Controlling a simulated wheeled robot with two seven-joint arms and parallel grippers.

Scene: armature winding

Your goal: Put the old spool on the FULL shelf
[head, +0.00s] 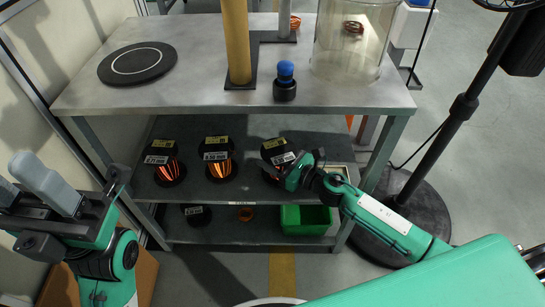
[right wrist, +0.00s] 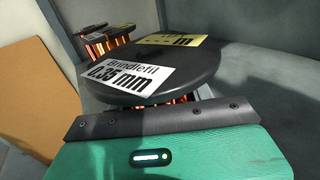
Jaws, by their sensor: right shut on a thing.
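My right gripper (head: 297,174) is at the right end of the middle shelf and is shut on a black-flanged spool (head: 274,150) of copper wire. In the right wrist view this spool (right wrist: 150,72) has a white label reading 0.35 mm and a yellow label on its top flange. The flange hides the fingertips. The spool looks upright; I cannot tell whether it touches the shelf. Two similar spools stand to its left, one in the middle (head: 218,168) and one at the left (head: 167,172). My left gripper (head: 42,190) is at the left, away from the shelves; its jaw state is unclear.
The bottom shelf (head: 222,236) holds a dark labelled spool (head: 197,215), a small orange ring (head: 245,213) and a green bin (head: 304,220). The tabletop (head: 205,88) carries a black disc (head: 137,63), a yellow post (head: 236,42), a blue-topped knob (head: 285,82) and a clear cylinder (head: 340,55). A black stand (head: 445,130) is at right.

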